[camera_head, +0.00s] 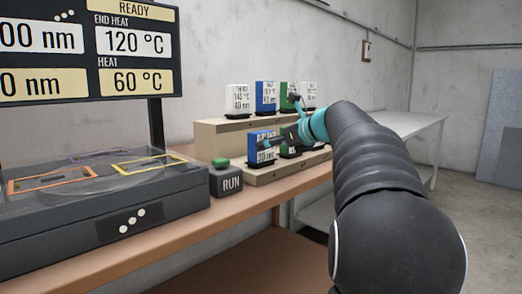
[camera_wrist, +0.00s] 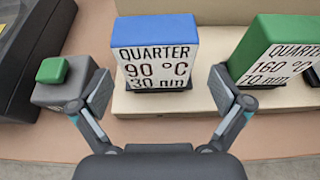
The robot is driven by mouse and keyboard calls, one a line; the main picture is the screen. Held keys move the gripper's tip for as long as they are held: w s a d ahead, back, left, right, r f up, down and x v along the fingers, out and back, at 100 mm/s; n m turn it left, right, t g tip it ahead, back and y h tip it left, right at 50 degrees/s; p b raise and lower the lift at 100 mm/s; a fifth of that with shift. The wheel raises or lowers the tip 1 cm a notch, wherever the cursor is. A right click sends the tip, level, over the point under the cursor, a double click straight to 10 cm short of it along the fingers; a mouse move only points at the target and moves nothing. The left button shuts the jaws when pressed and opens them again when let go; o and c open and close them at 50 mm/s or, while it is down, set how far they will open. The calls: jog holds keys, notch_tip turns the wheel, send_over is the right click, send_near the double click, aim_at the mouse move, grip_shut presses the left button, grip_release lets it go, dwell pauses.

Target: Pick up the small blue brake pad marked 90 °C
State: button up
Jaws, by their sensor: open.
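The blue brake pad (camera_wrist: 155,52) has a white face reading "QUARTER 90 °C 30 nm" and stands upright on a beige step in the wrist view. My gripper (camera_wrist: 162,92) is open, with one finger on each side in front of the pad; I cannot tell whether either finger touches it.
A green pad (camera_wrist: 275,50) marked 160 °C stands close on the right. The RUN button box (camera_wrist: 62,80) is at the left finger. Several pads stand on the upper step (camera_head: 215,133). A machine with a clear lid (camera_head: 80,185) is at the left.

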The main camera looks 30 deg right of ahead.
jog(key=x, duration=0.4)
jog(key=shift+w+a+r, duration=0.1)
jog(key=shift+w+a, duration=0.05)
jog(key=shift+a, duration=0.1)
jog(key=shift+r, duration=0.1)
jog(key=c, duration=1.3)
